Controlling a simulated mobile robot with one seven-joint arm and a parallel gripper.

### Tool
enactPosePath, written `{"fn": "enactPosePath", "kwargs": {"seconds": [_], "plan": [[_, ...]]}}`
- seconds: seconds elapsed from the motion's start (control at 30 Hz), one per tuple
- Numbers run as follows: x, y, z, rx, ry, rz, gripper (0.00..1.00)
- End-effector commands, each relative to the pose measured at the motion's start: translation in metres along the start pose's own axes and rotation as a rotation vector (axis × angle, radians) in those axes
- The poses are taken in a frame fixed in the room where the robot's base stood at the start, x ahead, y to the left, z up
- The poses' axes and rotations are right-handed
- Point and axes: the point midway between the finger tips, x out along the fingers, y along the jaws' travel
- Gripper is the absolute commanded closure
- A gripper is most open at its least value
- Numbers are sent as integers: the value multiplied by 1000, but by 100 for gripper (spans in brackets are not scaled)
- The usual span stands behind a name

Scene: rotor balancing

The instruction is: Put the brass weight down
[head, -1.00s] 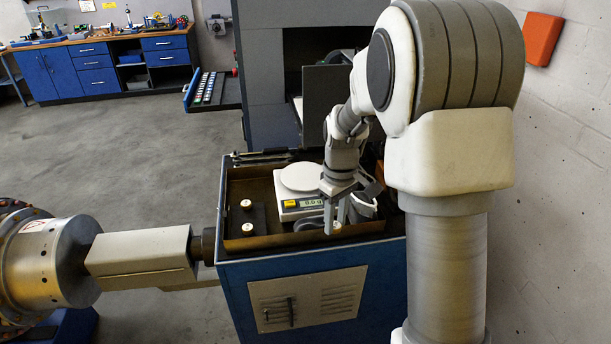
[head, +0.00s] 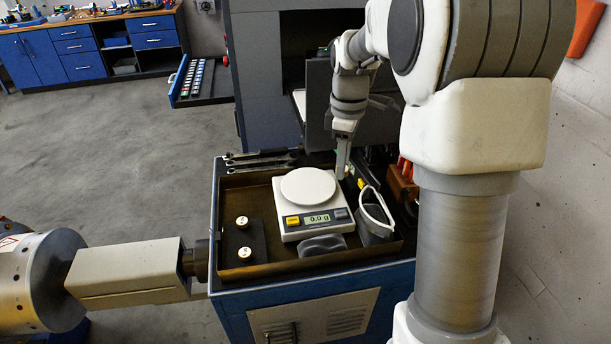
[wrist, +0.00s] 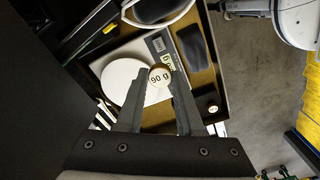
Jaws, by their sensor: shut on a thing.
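The brass weight (wrist: 159,77), with a pale top marked "90 g", is between my fingertips in the wrist view. My gripper (wrist: 157,85) is shut on it. In the head view my gripper (head: 343,172) points down by the back right corner of the white scale (head: 290,222). The weight is hard to make out there. The scale's round pan (head: 308,186) is empty and its display reads about 0.0 g. The scale also shows in the wrist view (wrist: 150,52), beyond the fingers.
A dark block (head: 259,242) with two pale-topped weights stands left of the scale. A grey pad (head: 323,246) lies in front of it. Clear-lensed goggles (head: 377,211) are at its right. A brown tray rim (head: 300,266) surrounds these. Wrenches (head: 260,163) lie along the back left.

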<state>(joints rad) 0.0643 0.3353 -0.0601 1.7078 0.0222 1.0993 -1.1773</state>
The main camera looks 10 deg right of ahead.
Motion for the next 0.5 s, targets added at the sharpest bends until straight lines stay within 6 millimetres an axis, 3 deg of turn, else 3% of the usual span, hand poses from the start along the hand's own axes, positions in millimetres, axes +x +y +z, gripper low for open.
{"fn": "enactPosePath", "kwargs": {"seconds": [0.17, 0.5], "plan": [[4, 4, -6, -1, -1, -1, 100], [41, 37, -58, -1, -2, -3, 100]]}}
